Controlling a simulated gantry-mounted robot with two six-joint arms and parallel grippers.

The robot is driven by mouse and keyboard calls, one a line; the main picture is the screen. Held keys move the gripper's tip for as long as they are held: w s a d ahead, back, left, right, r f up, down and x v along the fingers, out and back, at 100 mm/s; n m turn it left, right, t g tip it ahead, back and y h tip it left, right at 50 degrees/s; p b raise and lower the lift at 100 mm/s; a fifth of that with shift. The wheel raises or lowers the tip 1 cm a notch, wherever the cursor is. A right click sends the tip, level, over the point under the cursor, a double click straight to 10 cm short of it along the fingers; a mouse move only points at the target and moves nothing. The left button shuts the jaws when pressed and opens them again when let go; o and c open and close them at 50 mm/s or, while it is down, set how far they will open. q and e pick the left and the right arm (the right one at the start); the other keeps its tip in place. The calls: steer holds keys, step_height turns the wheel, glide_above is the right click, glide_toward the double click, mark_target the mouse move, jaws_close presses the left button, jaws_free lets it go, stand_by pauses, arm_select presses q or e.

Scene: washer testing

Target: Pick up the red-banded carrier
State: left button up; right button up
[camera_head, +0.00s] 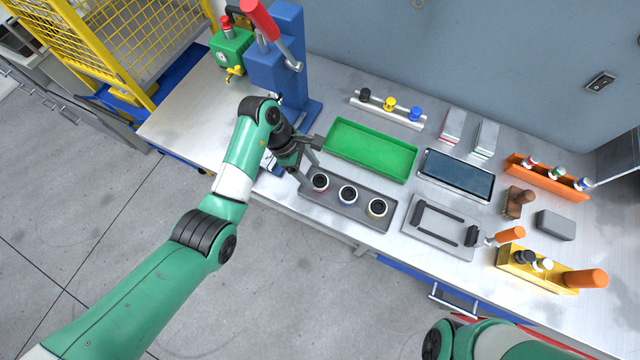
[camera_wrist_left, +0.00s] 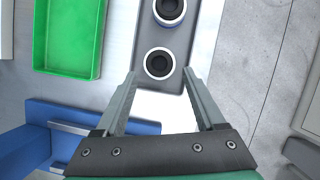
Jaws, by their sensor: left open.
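The red-banded carrier (camera_head: 320,183) is a white cup-like piece with a dark centre. It stands in the left end of a grey tray (camera_head: 334,206), beside a blue-banded carrier (camera_head: 347,196) and a yellow-banded one (camera_head: 377,208). My left gripper (camera_head: 309,158) is open and empty, just above and beside the red-banded carrier. In the left wrist view the nearest carrier (camera_wrist_left: 160,63) shows between and just beyond the open fingertips (camera_wrist_left: 160,76); its band colour is hard to tell there. My right gripper is out of view.
A green bin (camera_head: 370,150) lies behind the tray, and a blue press (camera_head: 275,70) with a red handle stands at the back left. A grey fixture (camera_head: 438,228) lies right of the tray. The bench's front edge runs close to the tray.

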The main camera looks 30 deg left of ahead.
mark_target(318, 180)
arm_select(q)
steer(key=shift+w+d+f, duration=0.1)
steer(key=shift+d+f, duration=0.05)
steer(key=shift+f, duration=0.3)
steer(key=b+x, duration=0.2)
steer(key=x, duration=0.3)
steer(key=shift+d+f, duration=0.1)
jaws_close()
